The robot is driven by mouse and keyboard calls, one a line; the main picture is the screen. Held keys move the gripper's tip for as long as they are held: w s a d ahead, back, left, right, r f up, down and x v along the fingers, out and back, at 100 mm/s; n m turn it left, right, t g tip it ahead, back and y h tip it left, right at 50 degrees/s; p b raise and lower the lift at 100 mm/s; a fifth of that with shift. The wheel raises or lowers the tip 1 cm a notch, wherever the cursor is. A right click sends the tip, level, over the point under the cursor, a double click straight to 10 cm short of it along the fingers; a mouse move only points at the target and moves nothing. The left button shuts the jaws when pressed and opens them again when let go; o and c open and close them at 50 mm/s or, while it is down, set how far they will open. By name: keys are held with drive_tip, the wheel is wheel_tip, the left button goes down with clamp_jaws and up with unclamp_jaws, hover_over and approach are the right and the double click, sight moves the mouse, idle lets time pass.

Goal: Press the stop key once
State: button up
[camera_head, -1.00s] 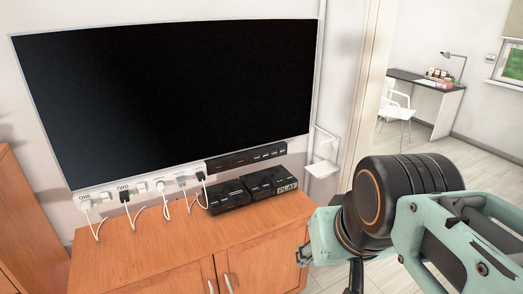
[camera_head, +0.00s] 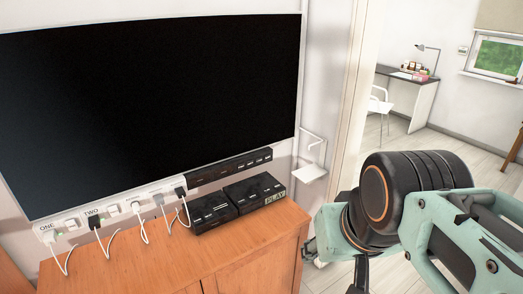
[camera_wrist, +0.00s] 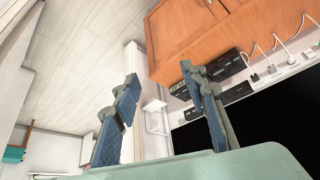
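Two black boxes with small keys, the left box (camera_head: 211,211) and the right box (camera_head: 255,192), sit side by side on the wooden cabinet (camera_head: 215,258) below the TV. A "PLAY" label (camera_head: 275,198) shows at the right box's front corner. A black panel (camera_head: 232,167) with several small light marks runs above them. I cannot read which key is the stop key. In the wrist view my gripper (camera_wrist: 158,80) is open, its two blue-grey fingers apart with nothing between them. The boxes show beyond the right finger. In the head view my arm is right of the cabinet, apart from the boxes.
A large black TV (camera_head: 150,95) hangs above the cabinet. A desk (camera_head: 405,82) and chair (camera_head: 379,106) stand far right.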

clamp_jaws()
idle(1.3)
